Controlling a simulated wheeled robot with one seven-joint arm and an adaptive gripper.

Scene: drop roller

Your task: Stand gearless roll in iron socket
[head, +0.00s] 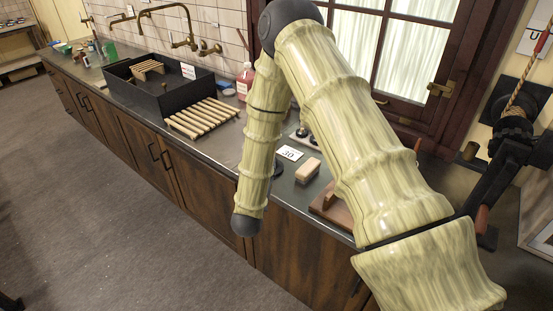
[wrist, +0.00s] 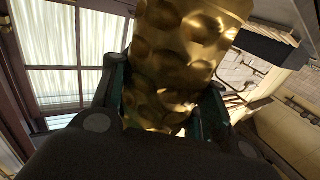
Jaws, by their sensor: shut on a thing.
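In the wrist view my gripper (wrist: 163,108) has its dark green fingers shut on a brass-coloured roll (wrist: 185,45) with a dimpled surface. The roll runs up past the top edge of the picture, so its far end is out of sight. No gear teeth show on the part in view. I cannot surely identify the iron socket; a dark round piece (head: 279,170) on the counter is partly hidden behind my arm.
The counter holds a black sink (head: 150,97), a slatted wooden rack (head: 203,117), a red bottle (head: 245,80), a white "30" card (head: 289,153), a wooden block (head: 308,170) and a brown wooden base (head: 325,205). Dark ironwork with rope (head: 512,105) stands right. The floor is clear.

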